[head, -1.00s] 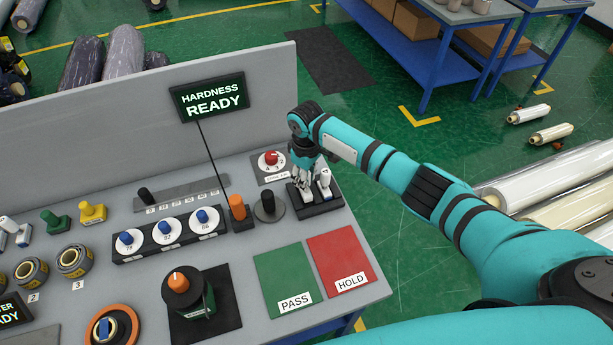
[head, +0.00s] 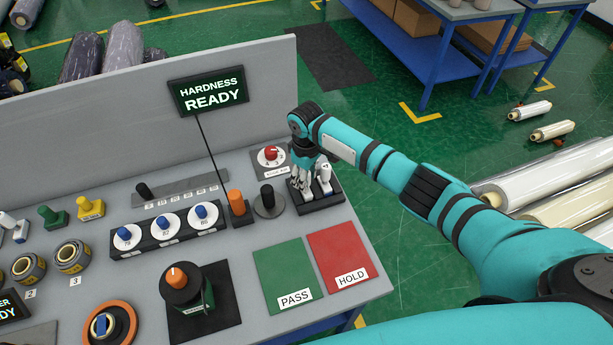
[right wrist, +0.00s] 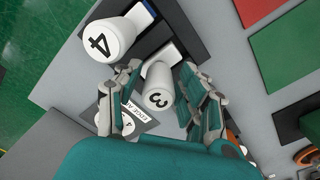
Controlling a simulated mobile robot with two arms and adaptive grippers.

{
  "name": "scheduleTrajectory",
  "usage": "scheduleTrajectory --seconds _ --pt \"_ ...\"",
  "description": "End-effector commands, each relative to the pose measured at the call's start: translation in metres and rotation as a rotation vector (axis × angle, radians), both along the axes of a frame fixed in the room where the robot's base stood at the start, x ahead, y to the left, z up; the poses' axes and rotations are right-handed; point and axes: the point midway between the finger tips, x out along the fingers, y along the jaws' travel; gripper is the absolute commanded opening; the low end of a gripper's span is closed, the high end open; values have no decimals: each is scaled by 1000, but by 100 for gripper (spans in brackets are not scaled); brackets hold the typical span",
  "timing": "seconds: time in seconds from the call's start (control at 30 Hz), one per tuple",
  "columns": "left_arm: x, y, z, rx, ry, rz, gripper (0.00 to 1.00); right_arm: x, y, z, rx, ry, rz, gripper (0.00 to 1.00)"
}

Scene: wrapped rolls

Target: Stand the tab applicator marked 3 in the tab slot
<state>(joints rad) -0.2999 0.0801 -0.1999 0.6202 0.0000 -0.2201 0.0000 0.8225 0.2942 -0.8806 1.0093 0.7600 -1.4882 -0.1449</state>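The tab applicator marked 3 (right wrist: 158,85) is white with a round top and stands upright in the right wrist view. My right gripper (right wrist: 162,98) has its fingers on both sides of it, with a small gap showing on each side, so it looks open around it. In the head view my right gripper (head: 304,188) points down at the black block (head: 322,203) and mostly hides this applicator. The white applicator marked 4 (right wrist: 110,39) stands beside it; it also shows in the head view (head: 325,176). I cannot tell which place is the tab slot. My left gripper is out of view.
The green PASS mat (head: 283,270) and red HOLD mat (head: 340,250) lie bare in front. A sign (head: 209,92) reads HARDNESS READY.

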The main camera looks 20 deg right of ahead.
Motion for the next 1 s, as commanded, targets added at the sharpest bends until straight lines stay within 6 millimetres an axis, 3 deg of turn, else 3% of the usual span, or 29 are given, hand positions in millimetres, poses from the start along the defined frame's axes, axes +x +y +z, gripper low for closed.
scheduleTrajectory --seconds 0.1,0.47,1.0 --pt "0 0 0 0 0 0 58 0 0 0 0 0 0 55" --pt "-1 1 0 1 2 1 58 0 0 8 1 -2 1 55" --pt "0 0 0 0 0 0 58 0 0 108 0 -2 1 55"
